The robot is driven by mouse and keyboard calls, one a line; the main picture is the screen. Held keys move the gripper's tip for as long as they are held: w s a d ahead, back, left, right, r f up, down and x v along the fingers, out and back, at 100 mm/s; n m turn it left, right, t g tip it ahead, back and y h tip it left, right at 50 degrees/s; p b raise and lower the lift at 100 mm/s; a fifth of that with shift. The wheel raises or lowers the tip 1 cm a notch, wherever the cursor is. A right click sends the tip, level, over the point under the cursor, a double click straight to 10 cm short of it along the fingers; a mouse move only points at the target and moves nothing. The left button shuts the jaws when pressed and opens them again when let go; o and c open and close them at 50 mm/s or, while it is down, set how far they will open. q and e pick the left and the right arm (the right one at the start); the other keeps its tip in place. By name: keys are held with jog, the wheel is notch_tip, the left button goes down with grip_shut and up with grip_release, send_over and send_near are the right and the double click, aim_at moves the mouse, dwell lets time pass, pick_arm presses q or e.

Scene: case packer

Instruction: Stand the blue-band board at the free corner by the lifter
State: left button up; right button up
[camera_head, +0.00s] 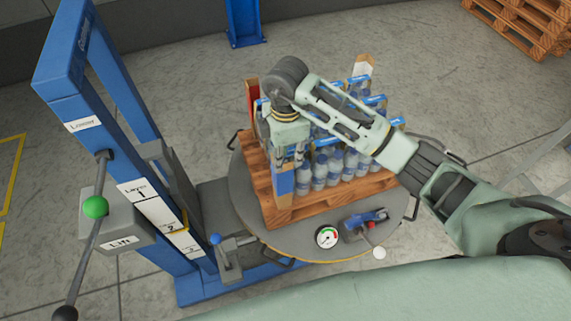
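The blue-band board (283,184) stands roughly upright at the near-left corner of the wooden pallet (330,208), on the side facing the blue lifter (130,150). Its blue band and tan lower end show; the gripper covers much of its upper part. My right gripper (288,158) points down over that corner, with its fingers closed around the board. Whether the board's foot rests on the pallet is hard to tell. Bottles (335,168) with blue caps stand on the pallet right beside the board. My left gripper is not in view.
A red-marked board (252,100) stands at the back-left corner and a tan board (363,66) at the back right. The pallet sits on a round grey turntable (240,190) with a dial (327,237) and a blue clamp-like tool (366,222).

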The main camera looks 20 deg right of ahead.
notch_tip(320, 180, up, 8)
jog(key=b, duration=0.1)
jog(key=shift+f, duration=0.25)
